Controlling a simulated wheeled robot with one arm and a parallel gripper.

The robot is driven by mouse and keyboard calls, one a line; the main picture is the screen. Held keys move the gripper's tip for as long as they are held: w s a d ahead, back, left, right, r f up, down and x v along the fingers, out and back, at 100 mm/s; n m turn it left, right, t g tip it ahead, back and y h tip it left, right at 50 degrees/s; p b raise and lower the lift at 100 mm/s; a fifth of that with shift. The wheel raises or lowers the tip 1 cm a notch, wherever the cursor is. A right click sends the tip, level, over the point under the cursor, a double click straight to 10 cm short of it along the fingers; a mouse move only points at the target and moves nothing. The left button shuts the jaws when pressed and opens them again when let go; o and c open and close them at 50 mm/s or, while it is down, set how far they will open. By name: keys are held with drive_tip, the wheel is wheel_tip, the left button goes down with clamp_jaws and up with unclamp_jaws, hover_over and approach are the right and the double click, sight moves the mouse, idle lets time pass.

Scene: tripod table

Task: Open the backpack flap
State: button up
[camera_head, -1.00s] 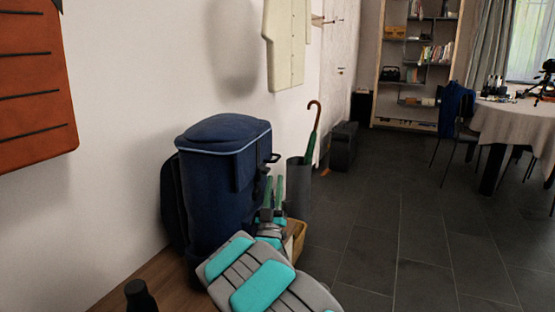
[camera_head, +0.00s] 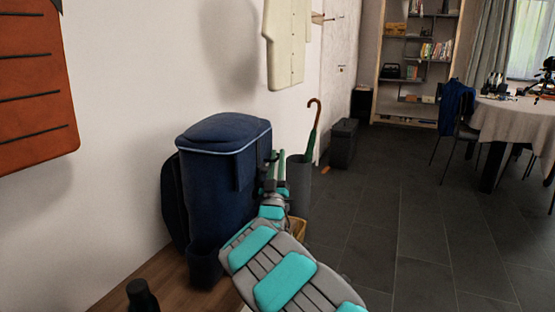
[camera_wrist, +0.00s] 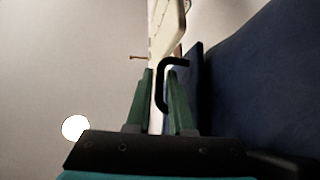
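The dark blue backpack (camera_head: 215,195) stands upright on a wooden surface by the wall. Its domed flap (camera_head: 225,130), edged with light blue piping, lies shut over the top. A black handle (camera_wrist: 161,92) juts out from the dark blue bag side (camera_wrist: 255,75) in the wrist view. My gripper (camera_head: 272,160) is at the flap's right edge in the head view, largely hiding the handle there. In the wrist view my gripper (camera_wrist: 160,75) has its two green fingers apart, with the handle's upright bar between them. A gap shows beside the bar; firm contact cannot be seen.
A dark bottle (camera_head: 142,297) stands on the wooden bench (camera_head: 180,280) in front. A grey umbrella stand (camera_head: 299,185) with an umbrella and a yellowish box (camera_head: 298,230) are right of the backpack. The tiled floor (camera_head: 400,220) farther right is clear.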

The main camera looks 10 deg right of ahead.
clamp_jaws()
idle(1.2)
